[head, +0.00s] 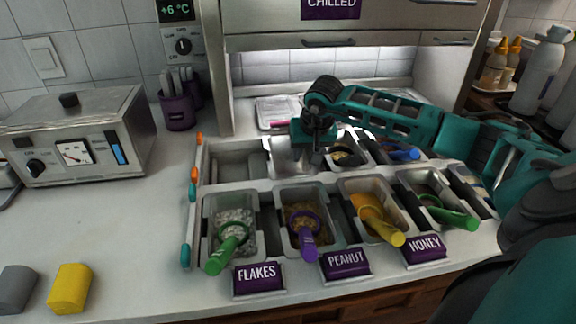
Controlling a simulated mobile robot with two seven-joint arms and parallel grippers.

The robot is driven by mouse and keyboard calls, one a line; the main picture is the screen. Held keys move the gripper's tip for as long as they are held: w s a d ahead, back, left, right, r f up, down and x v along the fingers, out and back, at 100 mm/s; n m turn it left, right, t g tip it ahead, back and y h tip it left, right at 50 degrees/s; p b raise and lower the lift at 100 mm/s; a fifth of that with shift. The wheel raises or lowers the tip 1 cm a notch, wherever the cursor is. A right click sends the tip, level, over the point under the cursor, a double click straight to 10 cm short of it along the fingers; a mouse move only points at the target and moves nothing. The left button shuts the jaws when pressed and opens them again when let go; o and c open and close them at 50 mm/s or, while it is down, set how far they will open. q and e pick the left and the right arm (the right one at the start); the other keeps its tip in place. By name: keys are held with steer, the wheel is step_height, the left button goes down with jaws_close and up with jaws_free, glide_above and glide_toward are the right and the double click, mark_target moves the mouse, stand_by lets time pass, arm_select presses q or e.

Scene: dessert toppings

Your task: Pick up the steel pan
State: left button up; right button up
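An empty-looking steel pan (288,168) sits in the back row of the topping rack, left of a pan with dark contents. My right gripper (316,158) reaches in from the right and points down at this steel pan's right side. The gripper's dark body covers part of the pan. The fingertips are small and dark, so I cannot tell whether they are apart or closed on the rim. My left gripper is out of view.
The front row holds pans with coloured scoops, including a green scoop (229,248) and a purple scoop (309,240). Purple labels stand before them. A steel appliance (80,140) stands at left. The counter (130,225) between it and the rack is clear.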

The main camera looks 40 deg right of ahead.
steer(key=shift+f, duration=0.15)
jaws_close()
stand_by(1.4)
